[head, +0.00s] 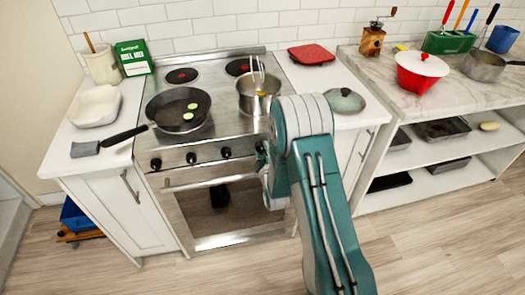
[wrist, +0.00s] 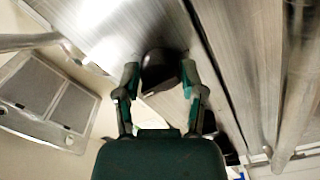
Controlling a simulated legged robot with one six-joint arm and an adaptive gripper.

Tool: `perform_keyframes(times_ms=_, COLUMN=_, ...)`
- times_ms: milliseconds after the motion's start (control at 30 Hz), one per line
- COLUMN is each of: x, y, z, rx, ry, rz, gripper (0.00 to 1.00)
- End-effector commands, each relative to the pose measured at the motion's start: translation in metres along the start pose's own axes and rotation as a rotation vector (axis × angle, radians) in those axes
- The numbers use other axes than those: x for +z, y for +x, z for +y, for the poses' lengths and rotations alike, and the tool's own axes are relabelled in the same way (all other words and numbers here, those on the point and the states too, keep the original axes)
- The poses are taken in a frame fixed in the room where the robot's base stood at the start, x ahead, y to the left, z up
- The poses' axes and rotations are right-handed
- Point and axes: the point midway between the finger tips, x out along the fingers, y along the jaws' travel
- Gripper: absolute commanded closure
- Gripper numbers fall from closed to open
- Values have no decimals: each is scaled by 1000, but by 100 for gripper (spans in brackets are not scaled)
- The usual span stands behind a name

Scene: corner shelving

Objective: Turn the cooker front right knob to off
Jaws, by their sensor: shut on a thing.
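The steel cooker (head: 215,215) stands between white counters, with a row of black knobs on its front panel. The knob at the right end is hidden by my gripper (head: 262,160) in the head view. In the wrist view my gripper (wrist: 160,82) has its two fingers on either side of a black knob (wrist: 160,66) on the steel panel, shut on it. I cannot read the knob's setting. A steel pot (head: 258,104) with utensils in it stands on the front right burner, above the gripped knob.
A black frying pan (head: 160,106) sits on the front left burner, its handle sticking out left over the counter. The oven handle (head: 195,181) runs below the knobs. A shelf unit (head: 440,182) stands right of my arm. The floor in front is clear.

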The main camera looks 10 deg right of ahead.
Motion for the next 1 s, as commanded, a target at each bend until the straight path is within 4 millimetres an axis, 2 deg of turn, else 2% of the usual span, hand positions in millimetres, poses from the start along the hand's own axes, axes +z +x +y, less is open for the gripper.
perform_keyframes(times_ms=467, x=-2, y=0, z=-3, rx=-7, ry=-14, rz=4, gripper=96)
perform_keyframes(times_ms=500, x=-2, y=0, z=-3, rx=-7, ry=-14, rz=4, gripper=35)
perform_keyframes(times_ms=533, x=-2, y=0, z=-3, rx=-7, ry=-14, rz=4, gripper=21)
perform_keyframes(times_ms=567, x=-1, y=0, z=-3, rx=-7, ry=-14, rz=4, gripper=14)
perform_keyframes(times_ms=1000, x=0, y=-4, z=-1, rx=-4, ry=-12, rz=0, gripper=14)
